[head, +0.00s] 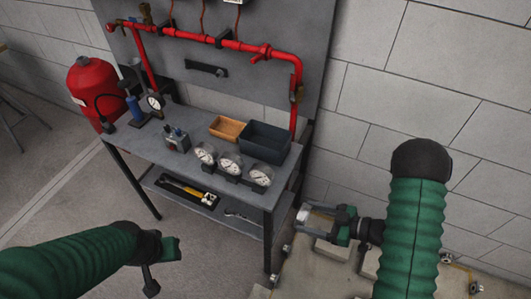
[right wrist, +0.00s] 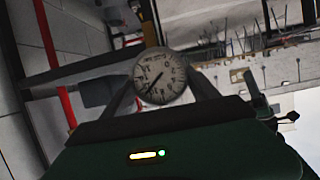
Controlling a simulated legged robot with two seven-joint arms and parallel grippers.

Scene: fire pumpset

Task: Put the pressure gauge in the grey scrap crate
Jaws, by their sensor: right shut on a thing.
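A pressure gauge (right wrist: 160,77) with a round white dial sits between the fingers of my right gripper (right wrist: 162,92) in the right wrist view. In the head view my right gripper (head: 318,216) is shut on it, off the bench's right end and apart from it. The dial is hard to make out there. The dark grey crate (head: 266,150) stands on the bench top at the right rear, with no contents visible. My left gripper (head: 162,263) is low at the left, in front of the bench and apart from it; its finger opening is unclear.
Several gauges (head: 231,163) stand along the bench's (head: 185,165) front edge, before the crate. An orange-brown tray (head: 225,128) is left of the crate. A red pipe (head: 297,95) drops behind it. A lower shelf holds tools (head: 187,190). A red tank (head: 95,90) stands left.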

